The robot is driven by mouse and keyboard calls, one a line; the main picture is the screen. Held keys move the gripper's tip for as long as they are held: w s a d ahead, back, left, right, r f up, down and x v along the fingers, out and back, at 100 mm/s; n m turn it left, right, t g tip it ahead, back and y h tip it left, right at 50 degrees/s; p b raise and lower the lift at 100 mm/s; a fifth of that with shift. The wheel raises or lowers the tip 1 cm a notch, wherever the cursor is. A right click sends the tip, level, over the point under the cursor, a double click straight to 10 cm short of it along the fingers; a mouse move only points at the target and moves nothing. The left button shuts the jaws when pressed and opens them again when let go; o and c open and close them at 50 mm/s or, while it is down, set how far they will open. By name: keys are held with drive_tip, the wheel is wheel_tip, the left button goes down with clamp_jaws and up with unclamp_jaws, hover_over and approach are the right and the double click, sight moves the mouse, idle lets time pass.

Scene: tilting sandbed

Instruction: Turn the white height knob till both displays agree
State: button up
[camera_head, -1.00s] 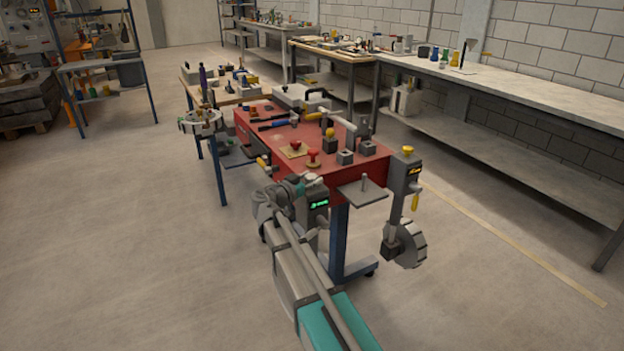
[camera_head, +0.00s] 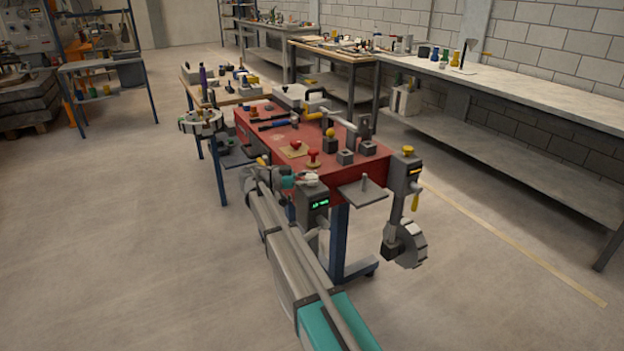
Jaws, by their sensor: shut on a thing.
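A grey box on a post (camera_head: 314,216) stands at the front left corner of the red bench and bears a green display (camera_head: 319,204). The white height knob (camera_head: 311,182) is on top of this box, small and mostly hidden by my gripper. My gripper (camera_head: 306,179) comes in from the left at the top of the box and is shut on the knob. A second grey box (camera_head: 404,177) at the right front bears an amber display (camera_head: 415,171). The digits on both displays are too small to read.
The red bench top (camera_head: 265,143) bears red buttons, grey blocks and a lever. A small grey shelf (camera_head: 363,194) juts out between the two boxes. A yellow knob (camera_head: 407,150) tops the right box, with a grey wheel (camera_head: 411,245) below.

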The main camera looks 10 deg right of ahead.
drive_tip(key=shift+m+g, duration=0.4)
drive_tip(key=shift+g, duration=0.2)
drive_tip(key=o, duration=1.2)
drive_tip(key=shift+c, duration=0.2)
drive_tip(key=shift+s+n+t, duration=0.1)
drive_tip(key=shift+n+t, duration=0.3)
drive_tip(key=shift+t, duration=0.2)
drive_tip(key=shift+s+n+t, duration=0.1)
drive_tip(key=shift+n+t, duration=0.6)
drive_tip(key=shift+t, duration=0.4)
drive_tip(key=n+t, duration=0.2)
drive_tip(key=t, duration=0.1)
drive_tip(key=shift+d+t, duration=0.1)
drive_tip(key=shift+t, duration=0.3)
drive_tip(key=shift+n+t+y, duration=1)
drive_tip(key=shift+n+t, duration=0.55)
drive_tip(key=shift+t, duration=0.5)
drive_tip(key=shift+n+t+y, duration=1)
drive_tip(key=shift+n+t, duration=0.55)
drive_tip(key=shift+t, duration=0.5)
